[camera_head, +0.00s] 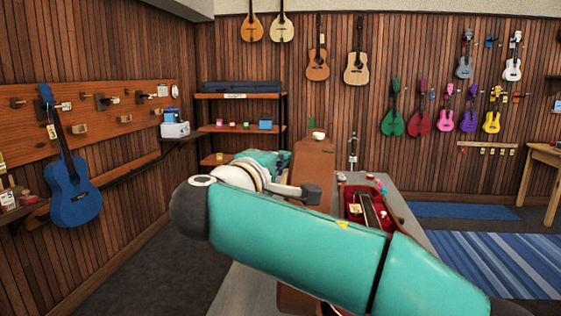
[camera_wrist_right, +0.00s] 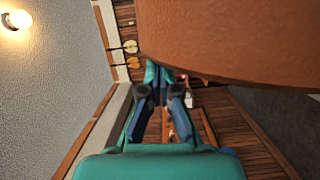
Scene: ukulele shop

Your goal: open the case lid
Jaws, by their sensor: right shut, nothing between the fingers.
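The case (camera_head: 347,212) stands on a grey table in the head view, with a red lining and a ukulele neck inside. Its brown lid (camera_head: 313,170) is raised, upright along the left side of the case. My right arm crosses in front and hides the lower part of the case and lid. In the right wrist view, my right gripper (camera_wrist_right: 160,80) is shut and empty. The lid's broad brown face and curved edge (camera_wrist_right: 230,40) are close beside its fingertips; I cannot tell whether they touch. My left gripper is not in view.
A grey table (camera_head: 408,212) carries the case and small items at its far end. A shelf (camera_head: 240,96) stands behind on the left. A blue guitar (camera_head: 72,190) hangs at left. Floor with a striped blue rug (camera_head: 490,262) lies at right.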

